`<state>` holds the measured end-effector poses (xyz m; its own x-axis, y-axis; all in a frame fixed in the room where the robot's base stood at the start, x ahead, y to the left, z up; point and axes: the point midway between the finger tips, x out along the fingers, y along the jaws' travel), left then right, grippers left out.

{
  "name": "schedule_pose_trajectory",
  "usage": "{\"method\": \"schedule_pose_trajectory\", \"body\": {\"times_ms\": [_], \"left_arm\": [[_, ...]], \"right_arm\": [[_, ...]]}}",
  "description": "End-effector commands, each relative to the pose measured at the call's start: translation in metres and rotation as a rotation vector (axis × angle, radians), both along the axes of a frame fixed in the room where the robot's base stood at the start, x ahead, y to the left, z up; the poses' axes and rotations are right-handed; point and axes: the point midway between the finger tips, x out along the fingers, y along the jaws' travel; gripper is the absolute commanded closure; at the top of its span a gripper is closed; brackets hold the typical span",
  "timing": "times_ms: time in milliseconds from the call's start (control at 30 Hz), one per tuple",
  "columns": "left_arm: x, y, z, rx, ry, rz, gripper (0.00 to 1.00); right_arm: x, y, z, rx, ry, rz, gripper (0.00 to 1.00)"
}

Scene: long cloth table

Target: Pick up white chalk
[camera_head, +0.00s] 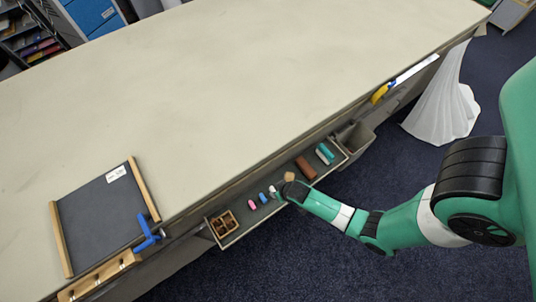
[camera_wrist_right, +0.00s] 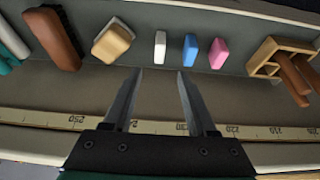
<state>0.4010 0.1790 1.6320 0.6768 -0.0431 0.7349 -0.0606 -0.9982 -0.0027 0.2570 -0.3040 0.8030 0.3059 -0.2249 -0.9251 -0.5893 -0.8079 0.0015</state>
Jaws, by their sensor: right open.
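The white chalk (camera_wrist_right: 160,47) is a short block in the tray, just ahead of my right gripper (camera_wrist_right: 160,72) in the right wrist view. That gripper is open and empty, and its two fingertips stop short of the chalk, which lines up with the gap between them. In the head view the gripper (camera_head: 279,191) is low over the tray, and the white chalk (camera_head: 272,189) shows small right beside it. Contact cannot be told there. My left gripper is not in view.
Blue chalk (camera_wrist_right: 190,48) and pink chalk (camera_wrist_right: 219,53) lie to the right of the white one. A wooden box (camera_head: 222,223) stands at the tray's end. A measuring tape (camera_wrist_right: 60,120) runs along the front edge.

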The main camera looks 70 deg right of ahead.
Motion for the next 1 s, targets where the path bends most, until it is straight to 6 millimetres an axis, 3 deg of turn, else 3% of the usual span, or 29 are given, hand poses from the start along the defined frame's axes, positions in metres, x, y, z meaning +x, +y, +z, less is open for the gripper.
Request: {"method": "schedule_pose_trajectory", "body": {"times_ms": [100, 267, 467, 633, 800, 1000], "left_arm": [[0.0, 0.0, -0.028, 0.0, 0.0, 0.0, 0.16], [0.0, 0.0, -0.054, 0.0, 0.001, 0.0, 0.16], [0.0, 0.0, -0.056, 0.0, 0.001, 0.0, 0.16], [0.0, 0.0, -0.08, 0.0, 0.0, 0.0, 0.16], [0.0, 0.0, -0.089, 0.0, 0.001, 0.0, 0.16], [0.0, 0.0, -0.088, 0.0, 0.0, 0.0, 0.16]], "right_arm": [[0.006, -0.005, -0.027, -0.001, -0.002, -0.001, 0.43], [0.016, -0.011, -0.053, -0.001, -0.003, -0.001, 0.43], [0.018, -0.013, -0.055, 0.0, -0.003, 0.001, 0.43], [0.02, -0.015, -0.079, 0.0, -0.002, 0.0, 0.43], [0.027, -0.021, -0.102, -0.001, -0.002, 0.001, 0.43], [0.028, -0.022, -0.104, 0.0, -0.002, 0.002, 0.43]]}}
